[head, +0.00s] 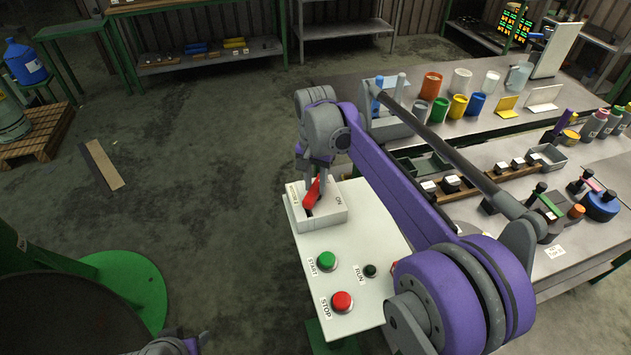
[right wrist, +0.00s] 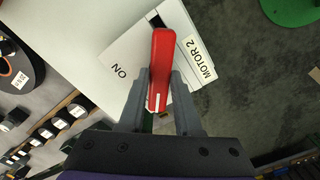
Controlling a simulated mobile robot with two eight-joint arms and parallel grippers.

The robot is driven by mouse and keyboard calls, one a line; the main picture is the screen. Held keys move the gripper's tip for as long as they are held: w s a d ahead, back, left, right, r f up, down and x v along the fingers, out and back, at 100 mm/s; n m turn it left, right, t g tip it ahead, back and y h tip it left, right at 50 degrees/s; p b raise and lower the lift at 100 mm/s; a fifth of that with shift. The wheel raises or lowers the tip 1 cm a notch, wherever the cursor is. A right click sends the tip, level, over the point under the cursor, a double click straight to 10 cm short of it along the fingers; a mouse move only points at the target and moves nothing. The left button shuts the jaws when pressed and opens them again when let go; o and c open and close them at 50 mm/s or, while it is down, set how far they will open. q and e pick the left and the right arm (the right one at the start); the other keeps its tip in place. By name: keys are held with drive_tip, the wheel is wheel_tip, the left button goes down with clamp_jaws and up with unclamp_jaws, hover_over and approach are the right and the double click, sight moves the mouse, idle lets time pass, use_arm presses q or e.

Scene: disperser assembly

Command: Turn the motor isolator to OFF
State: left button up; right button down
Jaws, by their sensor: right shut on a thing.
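The motor isolator is a white box (head: 328,214) with a red handle (head: 311,196), at the far end of a pale control panel (head: 348,246). The wrist view shows the red handle (right wrist: 161,62) with a white mark at its near end. The handle lies between the ON label (right wrist: 122,71) and the MOTOR 2 label (right wrist: 202,60), not lined up with ON. No OFF label is readable. My right gripper (right wrist: 160,98) is shut on the red handle, one finger on each side. In the head view, part of my left arm's end (head: 178,346) shows at the bottom edge; its jaws are unclear.
On the panel are a green START button (head: 326,261), a red STOP button (head: 342,301) and a dark RUN lamp (head: 370,270). A workbench (head: 480,155) with cups, bottles and small parts stands to the right. The floor (head: 200,200) left of the panel is mostly clear.

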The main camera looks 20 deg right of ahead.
sight(316, 187)
drive_tip(key=n, duration=0.4)
drive_tip(key=shift+n+p, duration=0.35)
drive_tip(key=shift+n, duration=1.55)
drive_tip(key=c, duration=0.6)
unclamp_jaws()
wheel_tip(316, 187, up, 11)
drive_tip(key=shift+p, duration=0.45)
